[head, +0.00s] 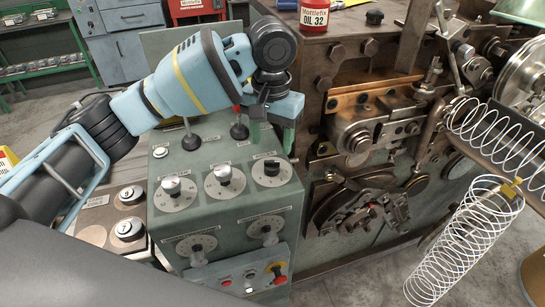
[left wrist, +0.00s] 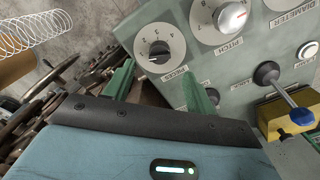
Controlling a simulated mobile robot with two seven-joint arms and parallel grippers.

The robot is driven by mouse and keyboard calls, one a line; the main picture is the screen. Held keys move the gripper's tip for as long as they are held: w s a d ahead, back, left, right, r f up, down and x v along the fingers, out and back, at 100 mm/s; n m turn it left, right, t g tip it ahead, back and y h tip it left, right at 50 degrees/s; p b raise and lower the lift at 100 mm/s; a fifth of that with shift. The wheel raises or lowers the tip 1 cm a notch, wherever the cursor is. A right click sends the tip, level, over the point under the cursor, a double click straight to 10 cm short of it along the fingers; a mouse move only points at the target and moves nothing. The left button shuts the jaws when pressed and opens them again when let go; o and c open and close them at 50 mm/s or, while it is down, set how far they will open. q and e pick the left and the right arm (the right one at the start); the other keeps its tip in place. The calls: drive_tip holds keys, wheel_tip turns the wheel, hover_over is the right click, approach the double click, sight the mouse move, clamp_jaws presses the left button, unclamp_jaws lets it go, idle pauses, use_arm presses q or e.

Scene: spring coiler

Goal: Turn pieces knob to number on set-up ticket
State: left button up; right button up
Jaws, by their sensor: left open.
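The pieces knob (head: 271,168) is the black one at the right end of the top knob row on the green sloped control panel. It also shows in the left wrist view (left wrist: 160,50), on a white dial with small numbers. Its exact setting is too small to read surely. My left gripper (head: 273,135) is open and empty, its green fingers pointing down just behind the knob in the head view. In the left wrist view the fingers (left wrist: 158,88) stand apart, with the knob beyond the gap and no contact visible. I cannot make out a set-up ticket.
The pitch knob (head: 224,177) and another silver knob (head: 175,188) sit left of the pieces knob. Two more knobs are below. The coiler mechanism (head: 365,130) stands close on the right, with wire springs (head: 465,240) beyond.

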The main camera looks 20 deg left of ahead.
sight(272, 161)
use_arm(q)
drive_tip(key=shift+w+f, duration=0.15)
drive_tip(key=shift+f, duration=3.4)
use_arm(e)
drive_tip(key=shift+w+r, duration=0.15)
drive_tip(key=shift+w, duration=0.25)
use_arm(q)
drive_tip(key=c, duration=1)
drive_tip(key=m, duration=0.4)
drive_tip(key=shift+m, duration=0.3)
drive_tip(key=shift+r+m, duration=0.1)
drive_tip(key=shift+m, duration=2)
